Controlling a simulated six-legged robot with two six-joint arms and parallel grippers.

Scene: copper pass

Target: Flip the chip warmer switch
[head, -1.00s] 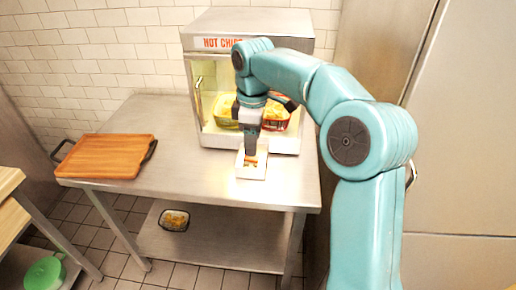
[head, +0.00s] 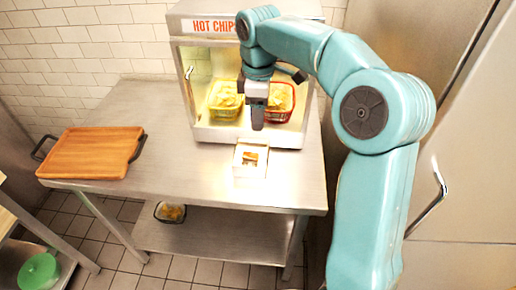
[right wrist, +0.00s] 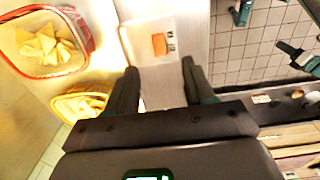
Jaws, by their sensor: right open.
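The chip warmer (head: 185,110) is a metal cabinet with a "HOT CHIPS" sign, standing at the back of the steel table. A small white switch box (head: 250,178) with an orange rocker (head: 250,158) sits on the table in front of it. The switch box also shows in the right wrist view (right wrist: 137,42), ahead of the fingers; which way its rocker is set I cannot tell. My right gripper (head: 258,125) is open and empty, above and just behind the switch box in the head view, apart from it. In the right wrist view its two fingers (right wrist: 158,80) are spread. My left gripper is not in view.
Two baskets of chips, one yellow (head: 225,112) and one red (head: 283,112), sit in the lit warmer. A wooden board (head: 92,153) with dark handles lies on the steel table (head: 185,172) at left. A dark container (head: 170,212) is on the lower shelf. The table's middle is clear.

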